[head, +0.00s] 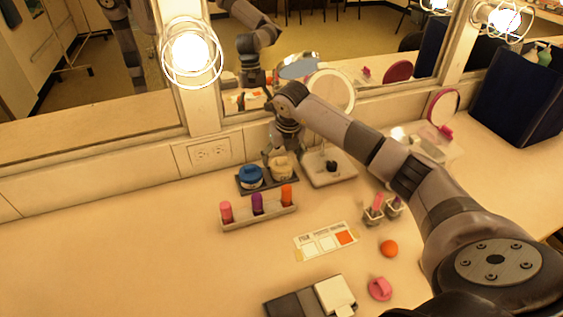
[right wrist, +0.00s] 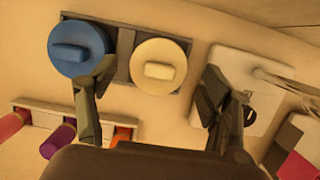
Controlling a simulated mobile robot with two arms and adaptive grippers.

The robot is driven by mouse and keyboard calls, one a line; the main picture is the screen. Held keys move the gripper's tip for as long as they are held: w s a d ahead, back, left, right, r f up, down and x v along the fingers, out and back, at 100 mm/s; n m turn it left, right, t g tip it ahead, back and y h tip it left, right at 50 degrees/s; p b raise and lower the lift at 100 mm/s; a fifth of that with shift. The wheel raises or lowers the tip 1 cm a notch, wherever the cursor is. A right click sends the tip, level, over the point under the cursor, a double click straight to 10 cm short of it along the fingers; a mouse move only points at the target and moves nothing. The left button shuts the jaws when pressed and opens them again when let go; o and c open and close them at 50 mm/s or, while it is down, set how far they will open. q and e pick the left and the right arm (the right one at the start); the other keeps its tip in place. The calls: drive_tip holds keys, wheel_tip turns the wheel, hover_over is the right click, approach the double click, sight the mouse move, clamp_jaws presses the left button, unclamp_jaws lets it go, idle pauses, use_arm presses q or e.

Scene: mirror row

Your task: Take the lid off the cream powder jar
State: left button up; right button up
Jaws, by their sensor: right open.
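The cream powder jar (head: 281,168) stands on a dark tray (head: 255,189) near the mirror, to the right of a blue-lidded jar (head: 251,176). In the right wrist view its round cream lid (right wrist: 158,66), with a raised block-shaped grip, is on the jar and seen from above. My right gripper (head: 282,152) is over the cream jar with its fingers apart. In the right wrist view the right gripper (right wrist: 155,82) has one finger on each side of the lid, the left one overlapping the blue lid's edge. It holds nothing. My left gripper is not in view.
A rack (head: 258,216) holds pink, purple and orange lipsticks in front of the jars. A white mirror stand (head: 345,170) is just right of the jars. An orange ball (head: 389,248) and pink item (head: 380,289) lie nearer. The counter's left side is clear.

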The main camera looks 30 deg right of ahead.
drive_tip(key=shift+w+f, duration=0.15)
drive_tip(key=shift+f, duration=0.4)
drive_tip(key=shift+c, duration=0.6)
drive_tip(key=c, duration=1.1)
